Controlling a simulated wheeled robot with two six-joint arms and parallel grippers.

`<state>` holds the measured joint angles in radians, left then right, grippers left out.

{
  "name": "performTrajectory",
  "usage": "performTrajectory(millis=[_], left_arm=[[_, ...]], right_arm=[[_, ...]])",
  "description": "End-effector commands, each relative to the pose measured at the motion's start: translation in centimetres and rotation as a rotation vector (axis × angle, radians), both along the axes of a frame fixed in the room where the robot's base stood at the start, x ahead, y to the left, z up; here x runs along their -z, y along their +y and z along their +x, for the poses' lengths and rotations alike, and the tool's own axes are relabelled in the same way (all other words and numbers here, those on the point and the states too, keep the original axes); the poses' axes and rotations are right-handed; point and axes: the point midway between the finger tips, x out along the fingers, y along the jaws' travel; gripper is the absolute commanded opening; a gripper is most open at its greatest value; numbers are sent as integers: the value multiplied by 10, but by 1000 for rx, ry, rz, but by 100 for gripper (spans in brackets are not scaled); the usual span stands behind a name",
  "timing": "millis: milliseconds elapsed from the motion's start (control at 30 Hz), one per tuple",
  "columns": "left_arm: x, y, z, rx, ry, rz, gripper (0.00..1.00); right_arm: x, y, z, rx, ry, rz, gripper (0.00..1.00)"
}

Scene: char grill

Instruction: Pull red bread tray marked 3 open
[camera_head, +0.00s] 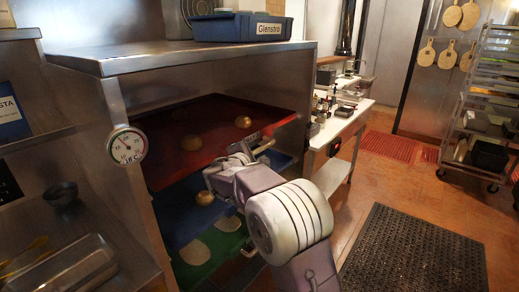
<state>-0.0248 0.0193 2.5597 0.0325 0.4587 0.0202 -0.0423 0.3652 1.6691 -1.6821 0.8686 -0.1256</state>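The red bread tray (212,119) sits at the top of a metal rack cabinet, with a few round buns on it. A small pale label (252,137) is on its front edge, too small to read. A light handle bar (265,146) shows at the front right of the tray. My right gripper (243,153) is at the tray's front edge, beside the handle. My wrist and the viewing angle hide its fingertips, so I cannot tell whether it grips the handle. My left gripper is not in view.
A blue tray (180,213) and a green tray (213,252) lie below the red one. A dial gauge (127,146) is on the cabinet's left post. A blue bin (240,27) stands on top. A black floor mat (415,252) lies at right, with open floor around it.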

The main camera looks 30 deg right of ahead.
Motion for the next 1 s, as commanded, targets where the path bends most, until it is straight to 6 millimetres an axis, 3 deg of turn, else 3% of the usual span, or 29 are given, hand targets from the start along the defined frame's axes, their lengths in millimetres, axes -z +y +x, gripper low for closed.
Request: performTrajectory(millis=[200, 500, 533, 667, 1000], left_arm=[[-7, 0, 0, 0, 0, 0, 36], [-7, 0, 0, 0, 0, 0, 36], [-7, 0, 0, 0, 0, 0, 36], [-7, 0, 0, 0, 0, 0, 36], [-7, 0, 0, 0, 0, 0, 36]], right_arm=[[6, -24, 21, 1, 1, 1, 38], [8, -28, 25, -1, -1, -1, 38], [8, -28, 25, -1, -1, -1, 35], [8, -28, 25, -1, -1, -1, 0], [8, -28, 25, 0, 0, 0, 0]])
